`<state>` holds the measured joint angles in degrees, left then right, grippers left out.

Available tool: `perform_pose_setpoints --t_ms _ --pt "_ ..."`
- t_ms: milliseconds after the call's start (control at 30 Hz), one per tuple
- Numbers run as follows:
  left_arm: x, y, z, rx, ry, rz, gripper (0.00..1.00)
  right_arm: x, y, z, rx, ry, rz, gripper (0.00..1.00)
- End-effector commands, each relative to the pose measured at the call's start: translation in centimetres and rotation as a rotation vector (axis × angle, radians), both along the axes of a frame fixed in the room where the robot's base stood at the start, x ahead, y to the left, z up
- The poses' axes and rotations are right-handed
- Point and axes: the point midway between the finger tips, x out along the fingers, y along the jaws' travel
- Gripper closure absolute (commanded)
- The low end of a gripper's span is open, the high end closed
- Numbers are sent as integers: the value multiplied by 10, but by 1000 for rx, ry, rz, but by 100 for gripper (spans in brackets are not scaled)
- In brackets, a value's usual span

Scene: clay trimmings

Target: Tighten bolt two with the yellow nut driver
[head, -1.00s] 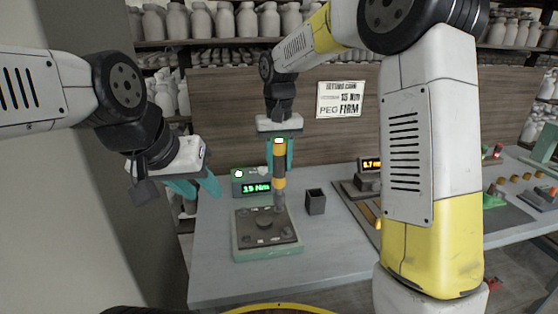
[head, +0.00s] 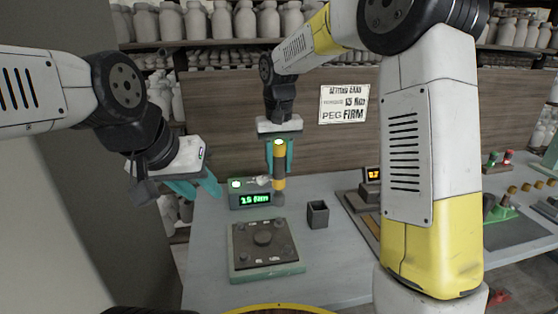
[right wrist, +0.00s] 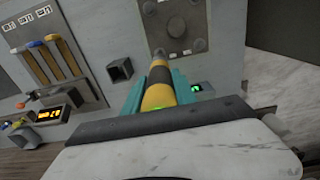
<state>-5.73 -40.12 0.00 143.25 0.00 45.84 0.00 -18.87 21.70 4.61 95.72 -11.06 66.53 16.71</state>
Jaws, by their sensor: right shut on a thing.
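The nut driver (head: 279,160), yellow with dark bands, is held upright in my right gripper (head: 279,168). The gripper's teal fingers are shut on it. Its lower end appears in the head view just behind the far right corner of the bolt plate (head: 240,269), seemingly raised off it. The plate is dark on a green base, with a round centre boss, corner bolts and small labels too fine to read. The driver (right wrist: 157,92) points toward the plate (right wrist: 184,25) in the right wrist view. My left gripper (head: 196,187) hangs left of the plate, open and empty.
A green-lit torque display (head: 252,200) stands behind the plate. A small dark open box (head: 318,214) stands to its right. A setting card (head: 343,104) hangs on the back panel.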

Motion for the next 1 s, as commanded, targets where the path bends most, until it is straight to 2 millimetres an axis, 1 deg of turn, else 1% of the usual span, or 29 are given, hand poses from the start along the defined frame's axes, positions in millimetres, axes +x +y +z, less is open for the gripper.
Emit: perform_pose_setpoints --t_ms 600,800,1000 --pt "0 0 0 0 0 0 64 0 0 -44 0 1 0 100" --pt "0 0 0 0 0 0 64 0 0 -51 0 0 0 100" --pt "0 0 0 0 0 0 64 0 0 -53 0 -1 0 100"
